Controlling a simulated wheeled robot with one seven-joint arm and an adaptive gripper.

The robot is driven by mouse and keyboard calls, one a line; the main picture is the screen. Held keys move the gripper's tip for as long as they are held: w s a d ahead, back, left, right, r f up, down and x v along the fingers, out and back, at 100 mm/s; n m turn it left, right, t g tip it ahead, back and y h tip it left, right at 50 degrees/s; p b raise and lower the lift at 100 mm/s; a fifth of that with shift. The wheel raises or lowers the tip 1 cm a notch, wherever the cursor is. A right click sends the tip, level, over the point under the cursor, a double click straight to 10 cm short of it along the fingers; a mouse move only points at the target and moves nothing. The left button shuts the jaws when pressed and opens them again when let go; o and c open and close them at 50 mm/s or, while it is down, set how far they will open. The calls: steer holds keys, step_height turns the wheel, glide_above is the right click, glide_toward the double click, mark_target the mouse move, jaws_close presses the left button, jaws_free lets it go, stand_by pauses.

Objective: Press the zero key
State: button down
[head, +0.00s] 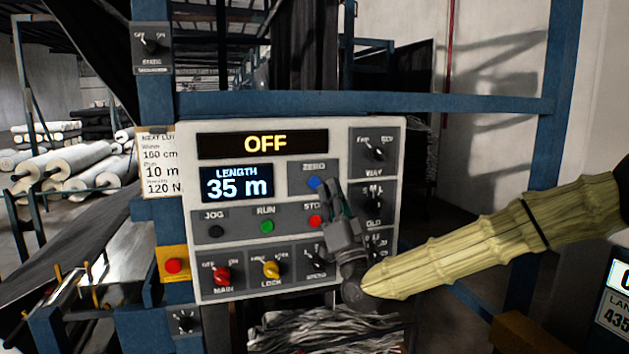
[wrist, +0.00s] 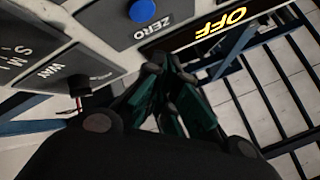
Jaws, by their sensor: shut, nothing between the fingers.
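The zero key is a round blue button (head: 314,183) under the label ZERO on the white control panel (head: 190,243). The length display (head: 237,184) beside it reads 35 m. My gripper (head: 327,186) is shut and empty, in front of the panel just right of the blue button, and partly overlaps its edge in the head view. I cannot tell how far the fingertips are from the panel face.
A display (head: 265,144) reads OFF. Below are a green RUN button (head: 267,226), a red STOP button (head: 315,221) and a black JOG button (head: 216,231). Knobs line the bottom and right side; my gripper covers some. A yellow box with a red button (head: 174,265) is at the left.

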mark_target(314, 183)
steer(key=shift+w+a+b, duration=0.25)
steer(key=shift+w+a, duration=0.05)
steer(key=shift+w, duration=0.7)
steer(key=shift+w+a+b, duration=0.2)
steer(key=shift+w+a, duration=0.1)
steer(key=shift+w, duration=0.65)
steer(key=shift+w+a+f+b, duration=0.1)
steer(key=shift+w+b, duration=0.1)
steer(key=shift+b, duration=0.2)
steer(key=shift+w+a, duration=0.1)
steer(key=shift+w, duration=0.1)
steer(key=shift+w+a+b, duration=0.1)
steer(key=shift+w+b, duration=0.25)
steer(key=shift+b, duration=0.1)
stand_by(0.7)
steer(key=shift+s, duration=0.15)
stand_by(0.3)
steer(key=shift+s+d+b, duration=0.3)
steer(key=shift+s+b, duration=0.25)
steer(key=shift+s, duration=0.1)
